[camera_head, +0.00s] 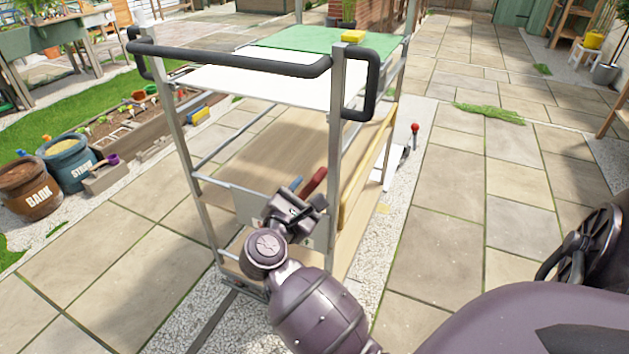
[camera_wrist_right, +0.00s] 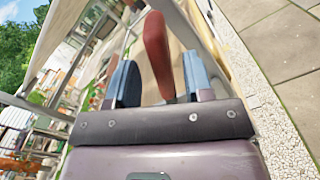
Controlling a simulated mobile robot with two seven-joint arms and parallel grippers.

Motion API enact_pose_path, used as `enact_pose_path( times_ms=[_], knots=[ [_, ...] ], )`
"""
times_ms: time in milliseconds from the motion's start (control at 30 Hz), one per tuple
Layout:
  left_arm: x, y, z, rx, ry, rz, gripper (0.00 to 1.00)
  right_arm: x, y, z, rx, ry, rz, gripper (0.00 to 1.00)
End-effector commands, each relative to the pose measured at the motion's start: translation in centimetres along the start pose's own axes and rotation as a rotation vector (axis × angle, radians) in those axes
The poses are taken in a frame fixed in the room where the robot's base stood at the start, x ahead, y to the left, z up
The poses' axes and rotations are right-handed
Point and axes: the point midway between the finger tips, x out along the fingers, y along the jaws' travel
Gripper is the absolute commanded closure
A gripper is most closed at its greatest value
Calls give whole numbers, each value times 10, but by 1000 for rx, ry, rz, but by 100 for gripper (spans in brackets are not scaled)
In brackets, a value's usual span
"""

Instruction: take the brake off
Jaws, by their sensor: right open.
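A metal-framed cart (camera_head: 338,150) with a black handle bar (camera_head: 240,58) stands in front of me. A red lever (camera_head: 313,182) rises at its near end, beside a pale plate (camera_head: 250,206) on the frame. My right gripper (camera_head: 304,192) is at this lever. In the right wrist view, the red lever (camera_wrist_right: 157,55) stands between the two blue fingers of my right gripper (camera_wrist_right: 158,80). The fingers are open, with a visible gap on each side of the lever. The lever's lower end is hidden behind the gripper. My left gripper is not in view.
A second lever with a red knob (camera_head: 415,128) stands to the right of the cart. A yellow block (camera_head: 353,36) lies on the green mat (camera_head: 300,40) on top. Bins (camera_head: 28,190) and a planter (camera_head: 150,112) are at left.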

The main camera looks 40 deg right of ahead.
Motion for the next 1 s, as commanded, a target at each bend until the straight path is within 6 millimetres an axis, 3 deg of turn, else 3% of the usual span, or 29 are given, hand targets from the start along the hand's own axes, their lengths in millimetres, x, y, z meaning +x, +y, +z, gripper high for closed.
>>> enact_pose_path(
  times_ms=[100, 300, 700, 1000],
  knots=[
    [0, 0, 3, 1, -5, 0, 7, 19, 0, 0, -2, -2, 1, 53],
    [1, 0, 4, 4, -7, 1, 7, 39, 0, 0, -3, -2, 0, 53],
    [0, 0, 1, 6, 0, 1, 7, 45, 0, 0, -2, 0, 0, 53],
    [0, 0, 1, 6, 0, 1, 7, 44, 0, 0, -2, 0, 0, 98]
  ],
)
